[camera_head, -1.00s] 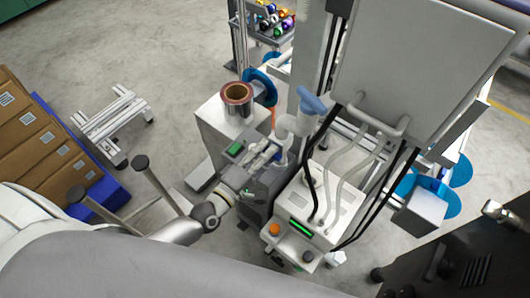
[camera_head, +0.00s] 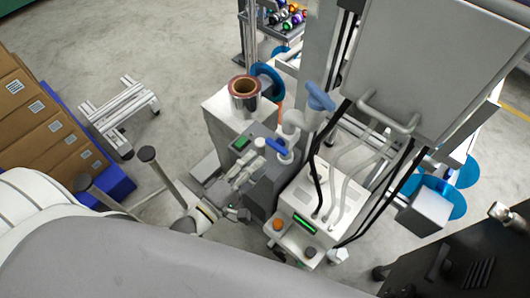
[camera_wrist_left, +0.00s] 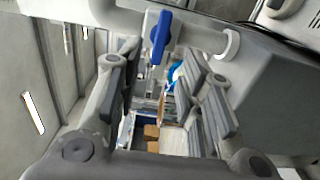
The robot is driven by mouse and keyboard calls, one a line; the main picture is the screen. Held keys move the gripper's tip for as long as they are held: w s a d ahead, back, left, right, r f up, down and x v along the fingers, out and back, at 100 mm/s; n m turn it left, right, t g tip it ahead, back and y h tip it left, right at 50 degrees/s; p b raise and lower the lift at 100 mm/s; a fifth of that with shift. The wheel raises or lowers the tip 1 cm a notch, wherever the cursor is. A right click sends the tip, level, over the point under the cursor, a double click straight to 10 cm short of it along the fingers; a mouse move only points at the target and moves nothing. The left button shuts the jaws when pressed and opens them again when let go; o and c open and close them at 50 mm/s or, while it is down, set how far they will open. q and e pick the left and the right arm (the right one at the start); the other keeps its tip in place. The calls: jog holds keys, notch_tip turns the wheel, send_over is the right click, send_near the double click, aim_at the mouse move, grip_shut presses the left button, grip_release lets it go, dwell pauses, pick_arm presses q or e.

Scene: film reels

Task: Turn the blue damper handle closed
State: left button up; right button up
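A small blue handle (camera_head: 279,147) sits on a white pipe fitting beside the grey machine in the head view. A larger blue handle (camera_head: 320,97) sits higher on the white pipe; I cannot tell which is the damper handle. My left gripper (camera_head: 250,172) is just below and left of the small handle, apart from it. In the left wrist view a blue handle (camera_wrist_left: 161,38) on a white pipe shows beyond the fingers, near the top. The left gripper (camera_wrist_left: 160,90) is open with nothing between its fingers. My right gripper is not in view.
A copper-coloured reel (camera_head: 244,87) stands on a white cabinet behind the gripper. A white control box (camera_head: 318,205) with black and white hoses is to the right. A large grey panel (camera_head: 430,65) hangs above it. Brown boxes (camera_head: 35,115) stand at the left.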

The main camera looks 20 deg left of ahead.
pick_arm(q)
jog(key=shift+v, duration=2.35)
